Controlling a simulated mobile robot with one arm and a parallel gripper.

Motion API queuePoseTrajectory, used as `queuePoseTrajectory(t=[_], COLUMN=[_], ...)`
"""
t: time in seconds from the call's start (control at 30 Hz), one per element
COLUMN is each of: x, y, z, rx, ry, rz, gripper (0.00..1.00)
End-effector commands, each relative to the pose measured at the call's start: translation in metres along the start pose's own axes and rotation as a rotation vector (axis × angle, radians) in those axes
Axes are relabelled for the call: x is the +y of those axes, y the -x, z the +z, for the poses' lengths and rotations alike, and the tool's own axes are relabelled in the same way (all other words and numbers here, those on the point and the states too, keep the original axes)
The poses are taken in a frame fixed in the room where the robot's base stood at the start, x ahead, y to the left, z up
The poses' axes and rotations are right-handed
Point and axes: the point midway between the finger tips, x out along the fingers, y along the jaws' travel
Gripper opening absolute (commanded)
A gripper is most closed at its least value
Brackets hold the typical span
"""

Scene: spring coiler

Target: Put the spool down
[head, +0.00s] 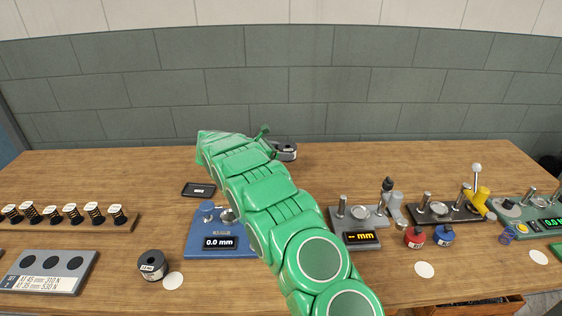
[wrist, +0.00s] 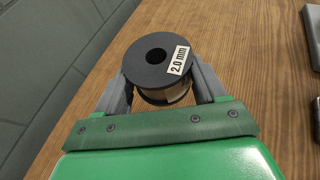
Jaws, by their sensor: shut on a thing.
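A black spool (wrist: 160,66) with a white "2.0 mm" label and wire wound below its top flange sits between the two grey fingers of my gripper (wrist: 160,88) in the wrist view. The fingers press on it from both sides, and it looks upright. In the head view the same spool (head: 287,151) shows toward the back of the wooden table, partly hidden by my green arm. I cannot tell whether its base touches the table.
A second black spool (head: 151,265) stands front left beside a white disc (head: 173,281). A dark tray (head: 198,190) and a blue gauge (head: 212,246) lie left of my arm. The table's back right is clear.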

Motion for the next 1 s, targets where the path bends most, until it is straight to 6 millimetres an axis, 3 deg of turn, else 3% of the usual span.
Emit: queuePoseTrajectory(t=[0.33, 0.73, 1.0], x=[0.016, 0.024, 0.023], y=[-0.014, -0.019, -0.031], z=[-0.017, -0.024, -0.052], rx=[0.0, -0.001, -0.002], ry=[-0.001, -0.003, -0.001], rz=[0.0, 0.001, -0.001], gripper=[0.1, 0.1, 0.1])
